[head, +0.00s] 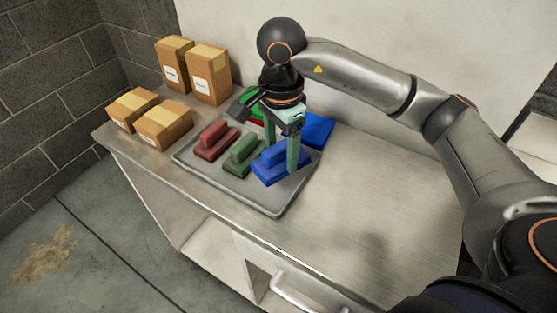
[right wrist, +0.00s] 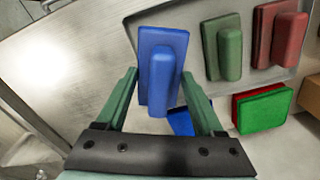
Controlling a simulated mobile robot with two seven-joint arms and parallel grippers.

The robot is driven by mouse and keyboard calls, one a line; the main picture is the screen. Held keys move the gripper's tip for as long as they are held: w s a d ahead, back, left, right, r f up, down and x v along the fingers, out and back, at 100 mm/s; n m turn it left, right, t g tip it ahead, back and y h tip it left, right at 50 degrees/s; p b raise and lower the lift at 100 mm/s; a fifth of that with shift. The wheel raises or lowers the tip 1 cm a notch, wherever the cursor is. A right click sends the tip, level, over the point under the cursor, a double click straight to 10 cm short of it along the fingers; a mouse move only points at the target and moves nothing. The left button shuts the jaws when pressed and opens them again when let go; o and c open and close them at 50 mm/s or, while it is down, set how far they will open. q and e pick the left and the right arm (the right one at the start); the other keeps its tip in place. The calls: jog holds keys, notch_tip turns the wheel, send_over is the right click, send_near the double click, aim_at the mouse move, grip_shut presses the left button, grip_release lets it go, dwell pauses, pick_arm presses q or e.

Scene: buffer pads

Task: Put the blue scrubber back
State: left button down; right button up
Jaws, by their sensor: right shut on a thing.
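The blue scrubber (head: 270,167), a flat block with a raised handle, is at the right end of the grey metal tray (head: 250,201). It also shows in the right wrist view (right wrist: 160,60). My right gripper (head: 281,158) comes down from above and is shut on the blue scrubber, with one green finger on each side of it. I cannot tell whether the scrubber touches the tray floor. A red scrubber (head: 214,141) and a green scrubber (head: 241,155) sit in the tray to its left. My left gripper is not in view.
A blue pad (head: 318,128) lies behind the blue scrubber. A green-and-red pad (right wrist: 262,110) is partly hidden by my gripper in the head view. Several cardboard boxes (head: 207,72) stand at the left. The metal counter (head: 370,190) is clear on the right.

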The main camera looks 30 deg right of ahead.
aim_at(279, 162)
jog(key=w+f, duration=0.2)
jog(key=shift+w+d+f, duration=0.1)
jog(key=shift+d+f, duration=0.2)
jog(key=shift+f, duration=0.05)
jog(key=shift+w+d+f, duration=0.1)
jog(key=shift+w+f, duration=0.05)
jog(key=shift+f, duration=0.75)
jog(key=shift+w+f, duration=0.1)
jog(key=shift+f, duration=0.75)
jog(key=shift+f, duration=0.15)
jog(key=o, duration=1.5)
jog(key=shift+c, duration=0.2)
notch_tip(279, 162, up, 12)
jog(key=shift+r+p, duration=0.15)
jog(key=shift+p, duration=0.15)
